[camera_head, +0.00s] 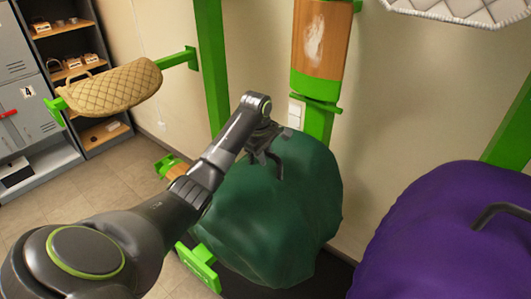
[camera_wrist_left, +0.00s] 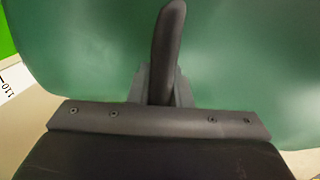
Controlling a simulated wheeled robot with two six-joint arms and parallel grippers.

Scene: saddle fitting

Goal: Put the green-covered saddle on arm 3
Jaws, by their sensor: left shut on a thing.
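The green-covered saddle (camera_head: 285,220) is in the middle of the head view, a rounded bundle under a dark green cover. My left gripper (camera_head: 268,152) is at its top, shut on the dark handle (camera_head: 277,168) there. In the left wrist view the handle (camera_wrist_left: 167,50) rises between the jaws, and the green cover (camera_wrist_left: 80,60) fills most of the picture behind it. What is under the saddle is hidden, so I cannot tell whether it rests on anything. I cannot tell which rack arm is number 3. My right gripper is not in view.
A purple-covered saddle (camera_head: 450,235) with a dark handle is at the right. A wood-topped green rack arm (camera_head: 320,45) is above. A tan quilted pad (camera_head: 112,86) hangs on a green arm at left. A green bracket (camera_head: 200,266) is low beside the green cover. Floor (camera_head: 85,190) is clear at left.

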